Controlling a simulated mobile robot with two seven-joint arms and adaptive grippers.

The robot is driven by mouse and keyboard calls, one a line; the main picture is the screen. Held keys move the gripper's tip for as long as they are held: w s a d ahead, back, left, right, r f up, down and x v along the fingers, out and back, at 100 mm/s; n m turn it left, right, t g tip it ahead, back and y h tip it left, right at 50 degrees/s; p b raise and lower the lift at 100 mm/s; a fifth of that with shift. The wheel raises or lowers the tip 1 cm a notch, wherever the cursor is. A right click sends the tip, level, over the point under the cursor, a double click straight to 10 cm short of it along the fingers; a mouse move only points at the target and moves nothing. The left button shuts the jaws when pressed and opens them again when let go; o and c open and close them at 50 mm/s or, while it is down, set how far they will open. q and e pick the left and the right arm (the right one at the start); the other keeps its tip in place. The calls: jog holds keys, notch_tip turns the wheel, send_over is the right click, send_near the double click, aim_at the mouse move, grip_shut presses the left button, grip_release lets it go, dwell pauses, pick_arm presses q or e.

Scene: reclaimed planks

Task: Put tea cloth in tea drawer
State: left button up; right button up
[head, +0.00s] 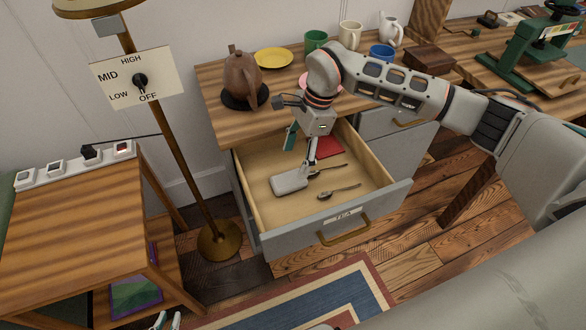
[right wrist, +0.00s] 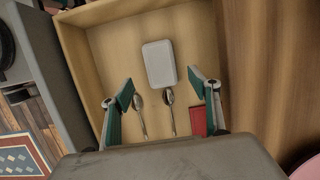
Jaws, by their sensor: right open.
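The tea drawer (head: 345,218), labelled TEA, is pulled out below the plank counter. A flat red piece (head: 328,147), which looks like the folded tea cloth, lies inside at the back right. In the right wrist view the red piece (right wrist: 198,121) is partly hidden behind a finger. My right gripper (head: 302,148) points down over the drawer, open and empty; its fingers (right wrist: 160,100) are spread wide above the spoons. Only the fingertips of my left gripper (head: 168,321) show at the bottom edge, too little to tell its state.
The drawer also holds a pale tin (head: 290,183) and two spoons (head: 338,191). A brown teapot (head: 242,78), yellow plate (head: 273,58) and several cups stand on the counter. A lamp pole (head: 175,130) and side table (head: 75,210) stand left.

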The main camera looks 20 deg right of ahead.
jog(key=shift+v, duration=2.2)
